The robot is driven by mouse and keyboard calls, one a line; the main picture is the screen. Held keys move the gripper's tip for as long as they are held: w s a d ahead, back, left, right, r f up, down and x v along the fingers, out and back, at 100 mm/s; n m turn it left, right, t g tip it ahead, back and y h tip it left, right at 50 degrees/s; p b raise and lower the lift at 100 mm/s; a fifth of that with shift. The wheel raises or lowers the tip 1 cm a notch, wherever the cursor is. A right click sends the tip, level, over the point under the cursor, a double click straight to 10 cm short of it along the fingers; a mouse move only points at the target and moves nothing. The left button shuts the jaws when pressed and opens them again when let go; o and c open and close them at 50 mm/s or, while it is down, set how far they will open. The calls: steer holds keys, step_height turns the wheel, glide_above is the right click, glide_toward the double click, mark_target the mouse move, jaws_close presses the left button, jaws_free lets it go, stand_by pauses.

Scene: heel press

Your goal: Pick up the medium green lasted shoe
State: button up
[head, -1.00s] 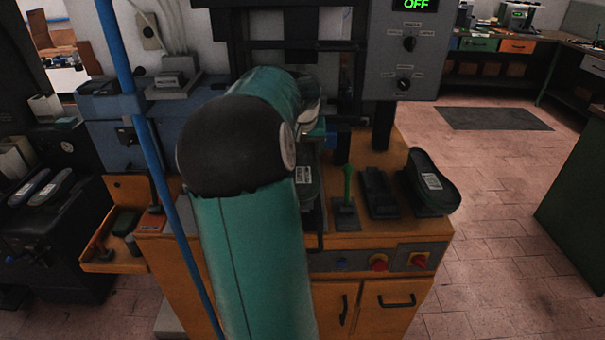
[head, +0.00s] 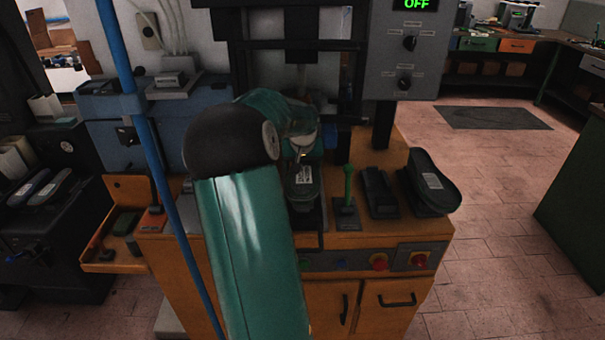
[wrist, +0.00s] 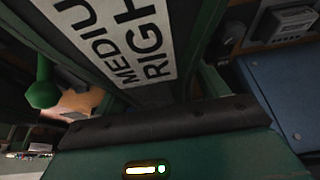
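A dark green lasted shoe (head: 303,192) with a white label stands on the orange press bench, just below the end of my arm.
A green-handled lever (head: 347,186), a black pedal-like block (head: 378,190) and another labelled dark shoe (head: 432,182) stand right of it. The press frame (head: 300,44) rises behind, the control box (head: 405,60) at its right. A blue pole (head: 150,150) stands left of my arm.

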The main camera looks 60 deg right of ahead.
steer(key=shift+r, duration=0.1)
steer(key=c, duration=1)
